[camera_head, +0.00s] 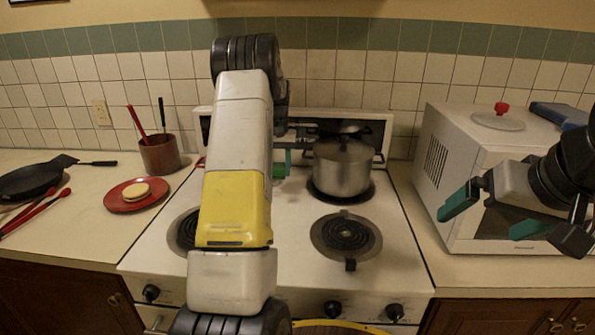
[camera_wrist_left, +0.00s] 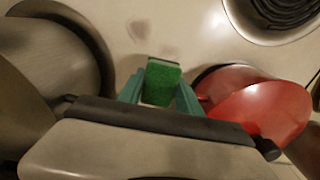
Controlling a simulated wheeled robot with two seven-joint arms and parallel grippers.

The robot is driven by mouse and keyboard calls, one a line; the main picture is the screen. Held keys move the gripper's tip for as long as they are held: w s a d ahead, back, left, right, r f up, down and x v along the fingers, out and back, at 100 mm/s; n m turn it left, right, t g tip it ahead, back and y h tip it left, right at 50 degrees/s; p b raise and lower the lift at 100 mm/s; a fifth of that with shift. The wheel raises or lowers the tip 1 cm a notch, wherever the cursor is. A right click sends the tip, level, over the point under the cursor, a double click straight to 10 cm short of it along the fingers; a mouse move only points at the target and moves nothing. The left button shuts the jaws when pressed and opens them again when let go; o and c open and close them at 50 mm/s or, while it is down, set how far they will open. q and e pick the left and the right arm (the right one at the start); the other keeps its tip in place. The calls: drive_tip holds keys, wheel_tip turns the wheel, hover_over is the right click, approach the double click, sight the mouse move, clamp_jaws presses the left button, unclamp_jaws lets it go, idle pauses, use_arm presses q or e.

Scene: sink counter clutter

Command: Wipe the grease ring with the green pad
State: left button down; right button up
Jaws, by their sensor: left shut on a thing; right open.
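The green pad (camera_wrist_left: 161,80) is held between the teal fingers of my left gripper (camera_wrist_left: 160,95). It also shows in the head view (camera_head: 279,166) as a small green patch beside my arm, over the back of the stove. Faint grey smudges (camera_wrist_left: 139,30) lie on the white stovetop just beyond the pad in the left wrist view; I cannot tell whether they are the grease ring. Whether the pad touches the surface is unclear. My left arm hides the middle of the stovetop in the head view. My right gripper (camera_head: 487,215) is open and empty, in front of the microwave.
A steel pot (camera_head: 342,168) stands on the back right burner, close beside the pad. A red pan (camera_wrist_left: 255,105) is on the pad's other side. A red plate (camera_head: 118,203) and utensil crock (camera_head: 159,154) stand on the left counter.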

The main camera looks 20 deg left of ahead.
sight(279, 166)
use_arm(q)
drive_tip(key=shift+r, duration=0.1)
drive_tip(key=shift+r, duration=1.45)
drive_tip(key=shift+s, duration=0.1)
